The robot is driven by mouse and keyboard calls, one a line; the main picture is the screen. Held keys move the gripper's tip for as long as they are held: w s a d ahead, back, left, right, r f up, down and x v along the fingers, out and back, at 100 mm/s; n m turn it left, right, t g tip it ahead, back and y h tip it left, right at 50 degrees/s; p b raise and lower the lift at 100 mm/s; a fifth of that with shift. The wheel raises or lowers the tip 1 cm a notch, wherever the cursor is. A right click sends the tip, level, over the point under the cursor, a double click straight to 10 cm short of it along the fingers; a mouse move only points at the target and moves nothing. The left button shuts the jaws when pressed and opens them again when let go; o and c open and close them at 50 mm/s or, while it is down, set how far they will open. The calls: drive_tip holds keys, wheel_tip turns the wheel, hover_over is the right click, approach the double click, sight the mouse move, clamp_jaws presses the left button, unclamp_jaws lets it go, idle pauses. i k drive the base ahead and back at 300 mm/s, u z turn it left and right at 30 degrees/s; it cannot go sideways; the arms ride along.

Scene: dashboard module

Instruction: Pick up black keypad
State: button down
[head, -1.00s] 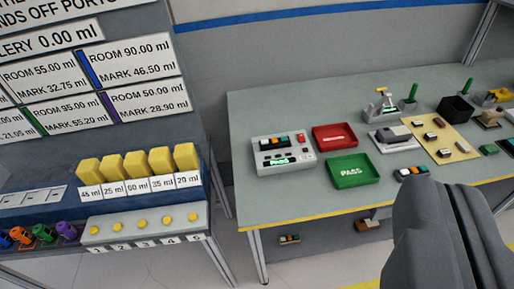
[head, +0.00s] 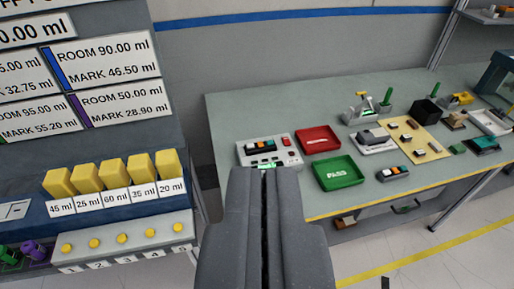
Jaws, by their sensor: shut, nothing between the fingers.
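A small dark module with orange and pale keys (head: 393,173) lies on the grey-green bench, right of the green PASS tray. A similar dark module with coloured keys (head: 262,146) sits on the white tester at the bench's left. I cannot tell which of these, if either, is the black keypad. My gripper (head: 265,172) is shut and empty, pointing forward at bottom centre. In the picture its tips overlap the front of the white tester (head: 285,159) and hide part of it. The gripper appears nearer to me than the bench.
The bench (head: 240,115) holds a red tray (head: 319,139), a green PASS tray (head: 338,173), a tan board (head: 415,135) and a black open box (head: 427,111). A blue stand with yellow blocks (head: 113,171) stands left. Bare floor shows at lower right.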

sight(267, 149)
drive_tip(key=u, duration=0.05)
drive_tip(key=i, duration=1)
drive_tip(key=z, duration=0.05)
